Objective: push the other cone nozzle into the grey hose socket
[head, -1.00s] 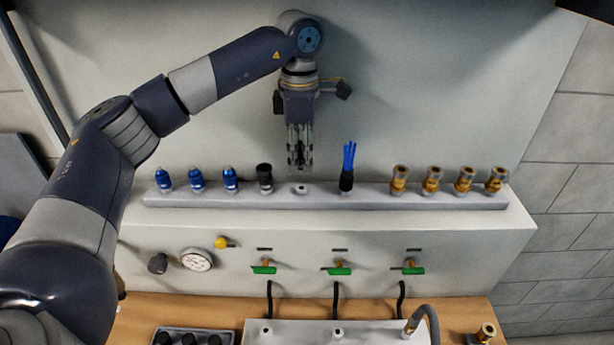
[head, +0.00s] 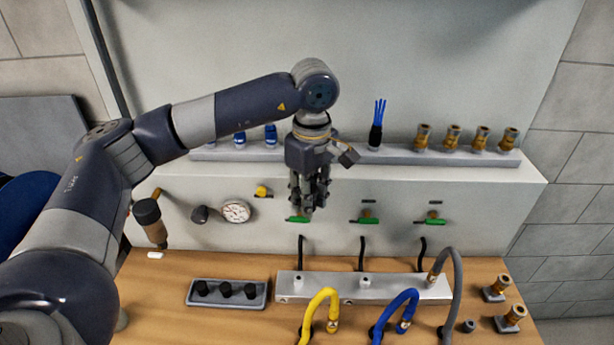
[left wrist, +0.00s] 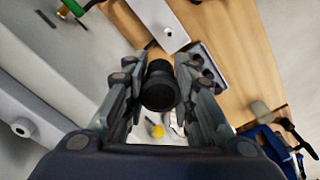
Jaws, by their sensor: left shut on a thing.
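My left gripper (head: 308,208) hangs pointing down in front of the bench's upright panel, above the metal block. It is shut on a black nozzle (left wrist: 161,88), whose round dark end shows between the fingers in the left wrist view. Its cone shape cannot be made out. The grey hose (head: 458,290) arches from a brass fitting at the block's right end down to the front. A small grey piece (head: 468,326) lies beside it; I cannot tell whether it is the socket. My right gripper is not in view.
The metal block (head: 385,293) has pegs on top. A yellow hose (head: 315,305) and a blue hose (head: 395,302) stand in front. A tray (head: 228,304) of black parts lies left; brass fittings (head: 497,287) stand right. The rack (head: 350,157) runs behind.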

